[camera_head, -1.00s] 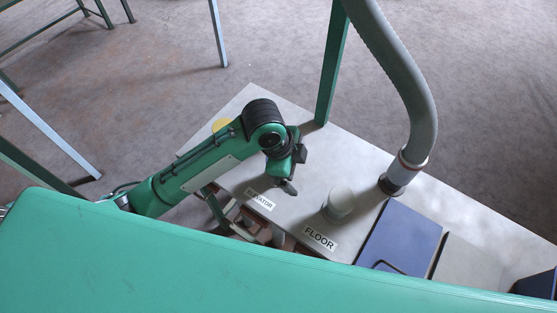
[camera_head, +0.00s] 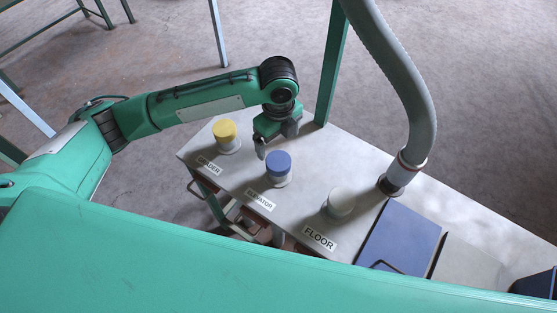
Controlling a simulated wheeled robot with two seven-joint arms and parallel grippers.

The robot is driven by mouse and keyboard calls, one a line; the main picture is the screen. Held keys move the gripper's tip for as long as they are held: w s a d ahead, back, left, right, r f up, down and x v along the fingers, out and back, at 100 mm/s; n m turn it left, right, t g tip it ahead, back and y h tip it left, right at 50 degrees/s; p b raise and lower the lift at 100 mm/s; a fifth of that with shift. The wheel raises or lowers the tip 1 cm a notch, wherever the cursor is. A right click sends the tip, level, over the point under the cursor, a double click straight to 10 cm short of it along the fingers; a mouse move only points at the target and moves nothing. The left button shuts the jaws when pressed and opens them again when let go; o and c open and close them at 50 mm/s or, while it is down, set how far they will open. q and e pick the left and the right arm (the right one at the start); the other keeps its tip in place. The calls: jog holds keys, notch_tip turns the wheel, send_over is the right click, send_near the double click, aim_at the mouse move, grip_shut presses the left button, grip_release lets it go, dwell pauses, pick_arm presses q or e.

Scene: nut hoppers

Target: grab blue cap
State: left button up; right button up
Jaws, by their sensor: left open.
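The blue cap (camera_head: 279,162) sits on a pale round port on the grey table top, behind a label that ends in "ATOR". My left gripper (camera_head: 276,143) is open and empty, pointing down just behind and above the blue cap. One finger shows at the cap's left and the other toward its upper right; I cannot tell whether either touches it. My right gripper is not in view.
A yellow cap (camera_head: 224,130) sits on a port to the left. A whitish port (camera_head: 341,203) stands behind the FLOOR label (camera_head: 320,238). A grey hose (camera_head: 413,100) comes down at the right beside a blue panel (camera_head: 400,238). A green post (camera_head: 331,70) rises behind the table.

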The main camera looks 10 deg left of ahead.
pick_arm(q)
send_over(278, 160)
notch_tip(278, 160, down, 4)
jog(key=shift+f, duration=0.25)
jog(key=shift+f+p, duration=1.05)
jog(key=shift+f, duration=1.6)
jog(key=c, duration=1.1)
